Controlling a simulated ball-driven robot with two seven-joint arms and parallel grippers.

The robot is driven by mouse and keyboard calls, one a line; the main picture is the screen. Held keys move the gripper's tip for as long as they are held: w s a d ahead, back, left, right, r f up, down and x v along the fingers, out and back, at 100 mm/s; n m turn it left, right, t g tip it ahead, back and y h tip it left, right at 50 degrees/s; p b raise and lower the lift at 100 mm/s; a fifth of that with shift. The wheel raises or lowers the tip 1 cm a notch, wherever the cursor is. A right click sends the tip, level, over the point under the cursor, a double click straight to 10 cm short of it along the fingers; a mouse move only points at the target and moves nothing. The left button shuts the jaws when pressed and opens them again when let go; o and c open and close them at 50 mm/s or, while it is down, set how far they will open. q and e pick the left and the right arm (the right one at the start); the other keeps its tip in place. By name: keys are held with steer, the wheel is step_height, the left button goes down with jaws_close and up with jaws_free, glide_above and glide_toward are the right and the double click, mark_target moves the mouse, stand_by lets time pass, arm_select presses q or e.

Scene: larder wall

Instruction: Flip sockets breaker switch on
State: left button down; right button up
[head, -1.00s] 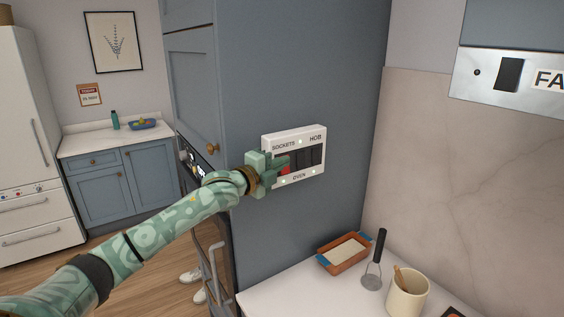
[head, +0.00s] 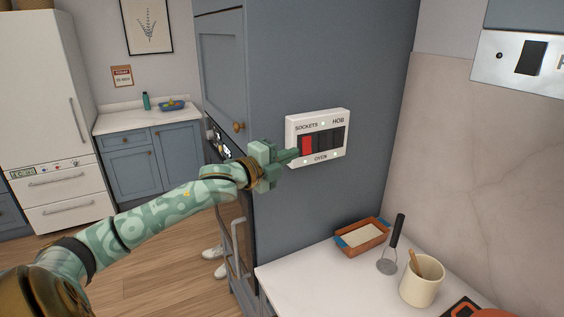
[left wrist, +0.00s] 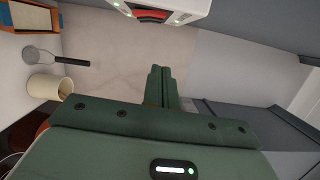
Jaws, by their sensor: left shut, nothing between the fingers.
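The panel also shows at the top of the left wrist view (left wrist: 185,6), with red on the switch (left wrist: 152,14). My left gripper (head: 295,154) is shut and empty, its fingertips overlapping the panel's lower left edge in the head view. In the left wrist view, the closed fingers (left wrist: 160,72) appear apart from the panel. My right gripper is not in view.
Below the panel, a white counter (head: 310,275) holds a terracotta dish (head: 362,238), a masher (head: 390,258) and a cream crock (head: 421,283). A metal plate with a dark switch (head: 530,58) is at upper right. An oven front (head: 217,142) is left of the panel.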

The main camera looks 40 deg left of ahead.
arm_select(q)
steer(key=shift+s+a, duration=0.15)
steer(key=shift+s, duration=0.9)
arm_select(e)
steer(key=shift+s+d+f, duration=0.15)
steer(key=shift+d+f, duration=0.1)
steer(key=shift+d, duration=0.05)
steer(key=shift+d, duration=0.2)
